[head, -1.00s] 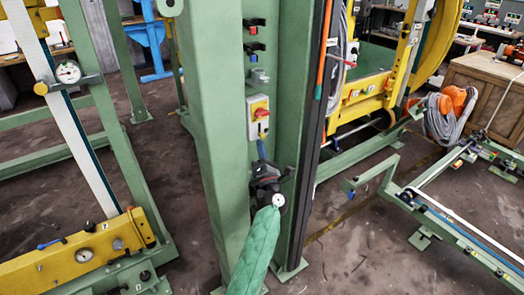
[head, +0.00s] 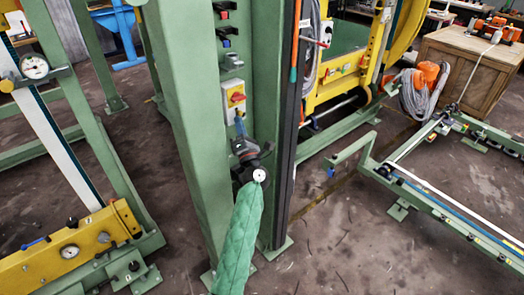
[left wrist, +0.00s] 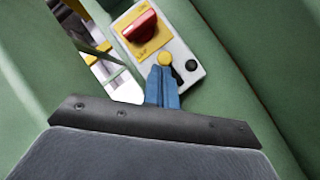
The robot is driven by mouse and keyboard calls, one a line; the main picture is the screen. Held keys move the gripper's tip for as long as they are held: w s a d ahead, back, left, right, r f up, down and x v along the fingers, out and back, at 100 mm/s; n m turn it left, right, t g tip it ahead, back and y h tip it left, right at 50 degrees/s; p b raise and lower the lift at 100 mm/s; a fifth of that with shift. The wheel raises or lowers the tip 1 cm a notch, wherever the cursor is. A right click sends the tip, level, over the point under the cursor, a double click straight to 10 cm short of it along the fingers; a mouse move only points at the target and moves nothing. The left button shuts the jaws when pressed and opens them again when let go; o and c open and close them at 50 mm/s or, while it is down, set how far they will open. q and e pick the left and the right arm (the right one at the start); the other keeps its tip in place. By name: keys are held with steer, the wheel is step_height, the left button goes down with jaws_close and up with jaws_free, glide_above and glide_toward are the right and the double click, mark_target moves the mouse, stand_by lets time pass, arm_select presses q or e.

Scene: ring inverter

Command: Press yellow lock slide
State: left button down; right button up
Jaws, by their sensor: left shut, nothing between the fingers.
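A grey-white switch box (head: 231,101) with a red rotary knob (head: 237,97) on a yellow plate is mounted on the green column. In the left wrist view the box shows the red knob (left wrist: 140,25), a round yellow lock slide (left wrist: 165,59) below it and a black button (left wrist: 191,67). My left gripper (head: 239,121) is shut and empty, its blue fingers at the lower part of the box. In the left wrist view the shut fingertips (left wrist: 162,72) lie just below the yellow slide and overlap its lower edge. I cannot tell whether they touch. My right gripper is not in view.
The box sits recessed between the green column's left face (head: 180,120) and a dark vertical rail (head: 290,130) on the right. Red and blue push buttons (head: 222,10) and a grey fitting (head: 231,61) are above. A yellow beam with gauges (head: 40,262) stands at lower left.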

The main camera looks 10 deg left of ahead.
arm_select(q)
steer(key=s+d+f+b, duration=0.5)
steer(key=s+f, duration=0.2)
steer(key=f, duration=0.2)
steer(key=w+d+f+m+g+h, duration=0.1)
steer(key=w+d+f+m+h, duration=0.15)
steer(key=d+m+h, duration=1.5)
steer(key=s+a+f+m+g+h, duration=0.1)
steer(key=s+f+m+g, duration=0.5)
steer(key=m, duration=0.7)
steer(key=shift+s+a+f+g+h+p, duration=0.3)
steer(key=shift+a+f+g+h+p, duration=0.25)
steer(key=shift+g+h, duration=0.4)
steer(key=shift+d+m, duration=0.15)
steer(key=shift+m, duration=0.1)
steer(key=shift+f, duration=0.15)
